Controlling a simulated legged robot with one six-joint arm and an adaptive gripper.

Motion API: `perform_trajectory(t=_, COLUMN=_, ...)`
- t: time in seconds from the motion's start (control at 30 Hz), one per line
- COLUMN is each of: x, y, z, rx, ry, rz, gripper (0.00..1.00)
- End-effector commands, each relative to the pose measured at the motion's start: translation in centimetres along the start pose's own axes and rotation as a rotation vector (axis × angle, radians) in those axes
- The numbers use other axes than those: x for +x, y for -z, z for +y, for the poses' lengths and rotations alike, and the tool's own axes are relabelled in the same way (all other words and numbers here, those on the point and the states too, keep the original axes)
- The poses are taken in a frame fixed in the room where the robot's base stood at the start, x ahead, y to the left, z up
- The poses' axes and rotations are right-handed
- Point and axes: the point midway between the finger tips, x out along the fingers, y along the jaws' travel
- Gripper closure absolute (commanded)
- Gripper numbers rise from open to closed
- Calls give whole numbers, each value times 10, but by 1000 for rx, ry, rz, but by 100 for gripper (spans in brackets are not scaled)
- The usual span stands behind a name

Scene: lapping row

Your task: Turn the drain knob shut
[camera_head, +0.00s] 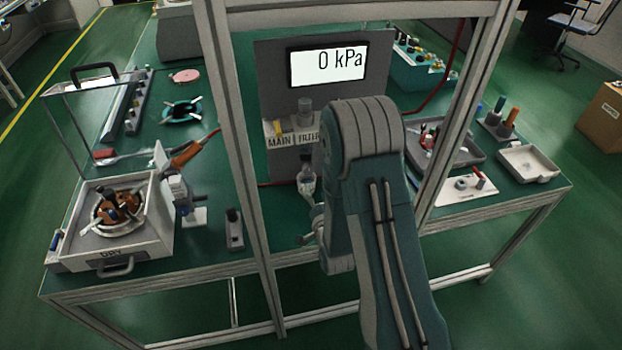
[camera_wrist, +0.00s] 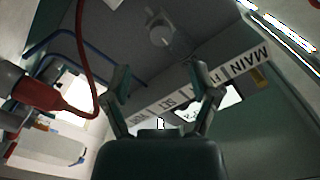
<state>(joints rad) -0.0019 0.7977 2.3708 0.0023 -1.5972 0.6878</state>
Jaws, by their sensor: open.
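The dark panel (camera_head: 275,75) stands on the bench, with a display reading 0 kPa (camera_head: 327,65). A label strip marked MAIN and FILTER (camera_head: 279,142) runs across it. In the wrist view the label strip (camera_wrist: 196,88) is tilted and upside down. A small round grey piece (camera_wrist: 159,36) shows beyond my fingertips; I cannot tell if it is the drain knob. My gripper (camera_wrist: 160,82) is open, its fingers apart with nothing between them. In the head view my arm hides most of it.
Metal frame posts (camera_head: 240,150) stand left and right of the panel. A red hose (camera_wrist: 85,60) curves left of my fingers. A grey box (camera_head: 115,225) with parts stands left on the bench; a tray (camera_head: 527,163) lies at the right.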

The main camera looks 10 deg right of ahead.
Motion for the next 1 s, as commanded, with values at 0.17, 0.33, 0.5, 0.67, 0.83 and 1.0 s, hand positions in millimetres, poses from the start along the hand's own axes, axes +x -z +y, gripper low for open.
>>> perform_trajectory(t=0.17, x=-28, y=-1, z=0, rx=0, ry=-1, rz=-2, gripper=24)
perform_trajectory(t=0.33, x=-38, y=0, z=0, rx=0, ry=0, rz=0, gripper=24)
perform_trajectory(t=0.5, x=-39, y=0, z=0, rx=0, ry=0, rz=0, gripper=24)
perform_trajectory(t=0.67, x=-39, y=0, z=0, rx=0, ry=0, rz=0, gripper=24)
perform_trajectory(t=0.83, x=-38, y=0, z=0, rx=-1, ry=-1, rz=0, gripper=24)
perform_trajectory(t=1.0, x=-28, y=12, z=-10, rx=-35, ry=-30, rz=-37, gripper=24)
